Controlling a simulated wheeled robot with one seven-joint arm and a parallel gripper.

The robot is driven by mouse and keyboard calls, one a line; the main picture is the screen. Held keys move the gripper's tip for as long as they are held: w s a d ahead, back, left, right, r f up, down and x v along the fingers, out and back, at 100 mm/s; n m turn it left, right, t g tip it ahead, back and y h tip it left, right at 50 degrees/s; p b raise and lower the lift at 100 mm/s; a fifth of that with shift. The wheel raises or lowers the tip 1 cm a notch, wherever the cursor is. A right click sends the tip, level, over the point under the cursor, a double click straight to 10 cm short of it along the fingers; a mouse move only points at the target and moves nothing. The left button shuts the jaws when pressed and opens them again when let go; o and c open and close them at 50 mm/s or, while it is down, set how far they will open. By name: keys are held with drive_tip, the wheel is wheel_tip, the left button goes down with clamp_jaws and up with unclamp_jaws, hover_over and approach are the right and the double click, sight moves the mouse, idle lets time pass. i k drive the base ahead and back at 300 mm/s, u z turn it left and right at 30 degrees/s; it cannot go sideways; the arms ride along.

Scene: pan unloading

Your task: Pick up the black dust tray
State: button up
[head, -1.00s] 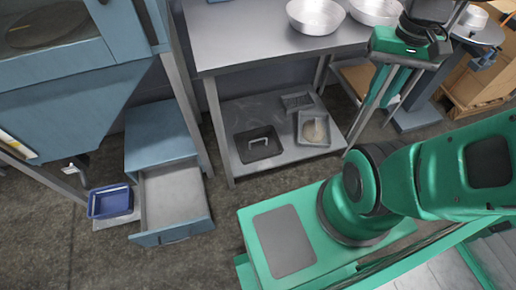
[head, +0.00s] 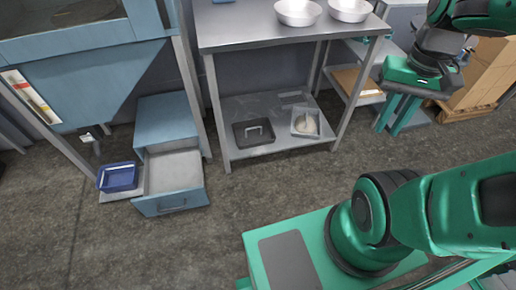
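The black dust tray (head: 240,134), a dark, low, rectangular piece with a pale handle across its top, lies on the left part of the steel table's lower shelf (head: 270,147). My gripper (head: 398,113) hangs at the upper right with its two green fingers pointing down. The fingers look apart with nothing between them. It is well to the right of the black tray and not touching it.
A grey tray (head: 317,124) with pale contents sits to the right on the shelf. Metal bowls (head: 298,13) stand on the tabletop above. An open blue drawer (head: 172,203) and a blue bin (head: 118,177) are at left. The floor in front is clear.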

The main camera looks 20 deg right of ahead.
sight(256, 133)
drive_tip(key=k, duration=0.75)
drive_tip(key=z, duration=0.55)
drive_tip(key=i, duration=2.5)
